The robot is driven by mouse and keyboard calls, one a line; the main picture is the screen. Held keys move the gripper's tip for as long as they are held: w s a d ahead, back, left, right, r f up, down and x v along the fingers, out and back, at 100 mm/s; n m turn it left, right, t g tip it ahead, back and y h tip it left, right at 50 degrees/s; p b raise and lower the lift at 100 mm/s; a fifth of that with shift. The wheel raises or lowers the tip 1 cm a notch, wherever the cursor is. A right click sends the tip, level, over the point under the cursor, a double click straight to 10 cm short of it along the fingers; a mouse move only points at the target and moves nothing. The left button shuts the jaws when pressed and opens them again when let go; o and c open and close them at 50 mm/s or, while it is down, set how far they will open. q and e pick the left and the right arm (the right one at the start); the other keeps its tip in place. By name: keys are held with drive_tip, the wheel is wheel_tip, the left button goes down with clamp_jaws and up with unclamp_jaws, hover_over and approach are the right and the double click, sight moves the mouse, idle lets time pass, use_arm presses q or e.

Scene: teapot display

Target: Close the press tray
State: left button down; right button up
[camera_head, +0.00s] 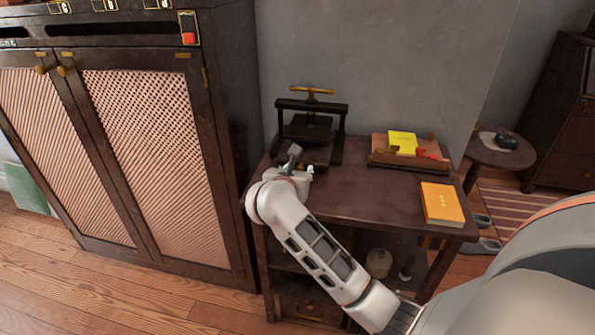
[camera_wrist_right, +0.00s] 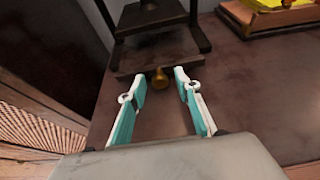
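The press (camera_head: 311,126) is a dark metal frame with a brass handle on top, standing at the back left of the dark table (camera_head: 372,192). Its tray (camera_head: 318,153) juts out at the front. In the right wrist view the tray (camera_wrist_right: 160,57) shows with a round brass knob (camera_wrist_right: 160,79) on its front edge. My right gripper (camera_head: 300,160) is in front of the tray. In the wrist view its two fingers (camera_wrist_right: 160,85) are spread apart, with the knob just beyond and between the tips. I cannot tell whether they touch it. My left gripper is not in view.
An orange book (camera_head: 442,204) lies at the table's front right. A wooden tray (camera_head: 410,162) with a yellow book (camera_head: 403,142) stands at the back right. A tall dark cabinet (camera_head: 150,130) stands close on the left. The table's middle is clear.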

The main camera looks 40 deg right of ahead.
sight(302, 161)
clamp_jaws()
drive_tip(key=shift+w+d, duration=0.2)
drive_tip(key=w+d, duration=0.1)
drive_tip(key=w+d+b, duration=0.1)
drive_tip(key=shift+w+d+f, duration=0.15)
drive_tip(key=shift+d+f, duration=0.05)
drive_tip(key=shift+d, duration=0.15)
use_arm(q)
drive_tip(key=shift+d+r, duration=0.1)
use_arm(e)
drive_tip(key=shift+r, duration=0.35)
unclamp_jaws()
drive_tip(key=shift+d+f, duration=0.1)
drive_tip(key=shift+f, duration=0.05)
drive_tip(key=shift+a, duration=0.25)
drive_tip(key=v, duration=1.1)
drive_tip(key=shift+s+a+r, duration=0.15)
drive_tip(key=shift+s+r, duration=0.15)
